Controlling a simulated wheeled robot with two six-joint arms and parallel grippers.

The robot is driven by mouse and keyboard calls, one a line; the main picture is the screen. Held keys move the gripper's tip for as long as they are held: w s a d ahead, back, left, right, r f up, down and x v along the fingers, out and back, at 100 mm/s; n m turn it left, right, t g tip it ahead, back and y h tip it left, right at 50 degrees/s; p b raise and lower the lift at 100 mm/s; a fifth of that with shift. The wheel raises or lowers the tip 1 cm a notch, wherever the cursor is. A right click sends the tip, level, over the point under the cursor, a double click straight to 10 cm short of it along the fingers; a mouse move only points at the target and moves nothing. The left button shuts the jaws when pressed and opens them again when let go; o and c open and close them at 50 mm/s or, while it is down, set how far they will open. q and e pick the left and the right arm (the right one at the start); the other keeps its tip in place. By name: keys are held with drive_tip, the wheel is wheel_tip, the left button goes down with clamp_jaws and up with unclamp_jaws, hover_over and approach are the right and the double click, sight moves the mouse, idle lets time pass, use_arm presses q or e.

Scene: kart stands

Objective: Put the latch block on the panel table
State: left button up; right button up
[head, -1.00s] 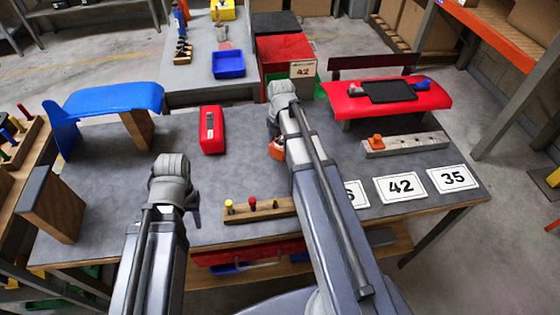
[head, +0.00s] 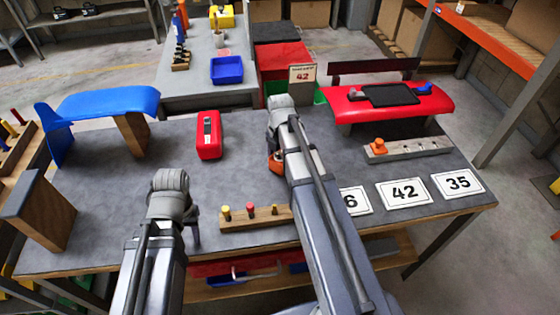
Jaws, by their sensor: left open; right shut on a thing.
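My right gripper (head: 276,150) reaches over the middle of a grey-topped table (head: 120,215). It is shut on a small orange piece (head: 275,163), which shows just below the wrist and is mostly hidden by my arm. I cannot tell for sure whether this piece is the latch block, or whether it touches the tabletop. My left gripper (head: 194,232) is open and empty over the table's near side, left of a wooden strip with coloured pegs (head: 268,221); its fingers are mostly hidden behind its wrist.
A red box (head: 208,145) lies behind my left gripper. A blue curved panel (head: 100,101) stands at the left, a red panel (head: 345,107) at the back right. A grey bar (head: 425,145) bears an orange knob. Number cards (head: 405,204) lie at the right. The table's left middle is clear.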

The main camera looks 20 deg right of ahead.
drive_tip(key=o, duration=1.5)
use_arm(q)
drive_tip(key=shift+r, duration=0.1)
use_arm(e)
wheel_tip(320, 180, up, 12)
drive_tip(key=p, duration=1.2)
drive_tip(key=shift+r+p, duration=0.15)
drive_tip(key=shift+p, duration=0.15)
use_arm(q)
wheel_tip(320, 180, up, 12)
use_arm(e)
drive_tip(key=shift+s+a+m+h, duration=0.2)
drive_tip(key=shift+s+a+m, duration=2.25)
drive_tip(key=shift+a+m, duration=1.05)
drive_tip(key=shift+s+a+m+h, duration=0.2)
drive_tip(key=shift+s+a+m, duration=2.3)
drive_tip(key=shift+a+m, duration=1)
drive_tip(key=shift+s+a+m+h, duration=0.2)
drive_tip(key=shift+s+a+m, duration=2.25)
drive_tip(key=shift+a+m, duration=1.05)
drive_tip(key=shift+a+n, duration=0.35)
drive_tip(key=shift+n, duration=0.05)
